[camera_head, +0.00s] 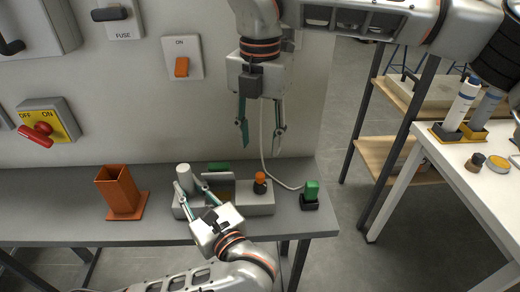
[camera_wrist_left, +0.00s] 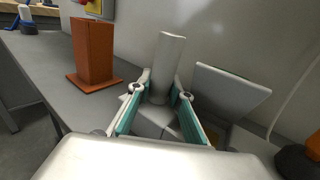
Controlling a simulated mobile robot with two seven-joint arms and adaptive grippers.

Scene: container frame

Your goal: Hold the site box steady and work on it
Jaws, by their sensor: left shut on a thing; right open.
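The site box (camera_head: 258,201) is a light grey box on the grey bench, with an orange-topped black knob (camera_head: 260,180) on its right part. A pale grey post (camera_head: 184,173) stands at its left end. My left gripper (camera_head: 192,187) reaches in from the front and is shut on this post, which also shows between the fingers in the left wrist view (camera_wrist_left: 167,62). A tilted grey panel (camera_wrist_left: 230,90) stands just right of the post. My right gripper (camera_head: 261,130) hangs open and empty above the box, fingers down. The left gripper partly hides the box front.
An orange square holder (camera_head: 121,190) stands left on the bench. A green plug-like piece (camera_head: 311,190) in a black base is at the right, near a pale cable (camera_head: 275,180). The wall carries switches (camera_head: 182,58). A white table (camera_head: 470,170) is at right.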

